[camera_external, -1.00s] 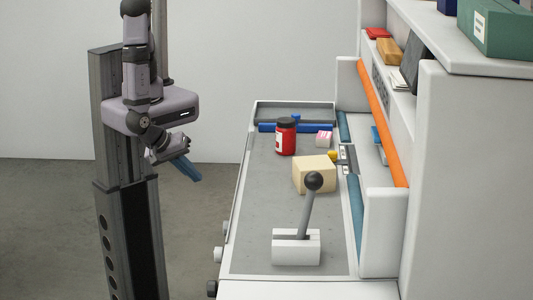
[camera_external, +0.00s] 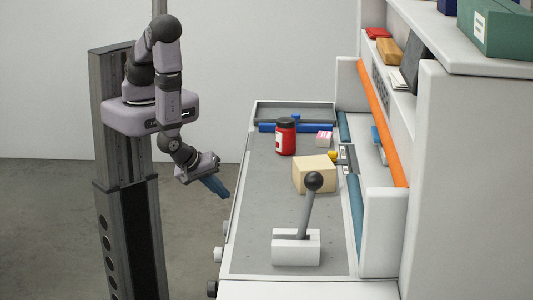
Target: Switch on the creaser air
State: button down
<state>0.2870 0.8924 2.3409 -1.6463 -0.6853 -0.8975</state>
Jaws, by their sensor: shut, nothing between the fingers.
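No label reading creaser air is legible, so I cannot tell which control it is. A grey lever with a black ball knob (camera_external: 313,181) stands in a slotted white block (camera_external: 296,247) on the near part of the bench, leaning slightly right at the top. A small yellow part (camera_external: 333,155), perhaps a valve handle, shows at the bench's right side, partly hidden behind a pale wooden block (camera_external: 314,174). My gripper (camera_external: 220,192), with blue fingers, is shut and empty. It hangs left of the bench's left edge, apart from everything.
A red jar (camera_external: 286,137) with a black lid, a pink-and-white box (camera_external: 324,139) and a blue bar (camera_external: 267,128) are on the bench (camera_external: 262,205). An orange bar (camera_external: 381,120) and a shelf unit border the right.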

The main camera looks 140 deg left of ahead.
jog(key=shift+w+a+r, duration=0.15)
jog(key=shift+w+a, duration=0.35)
jog(key=shift+w+a+r+p, duration=0.25)
jog(key=shift+w+p, duration=0.1)
jog(key=shift+p, duration=0.1)
jog(key=shift+r, duration=0.1)
jog(key=shift+a+r+p, duration=0.1)
jog(key=shift+r+p, duration=0.6)
jog(key=shift+p, duration=0.15)
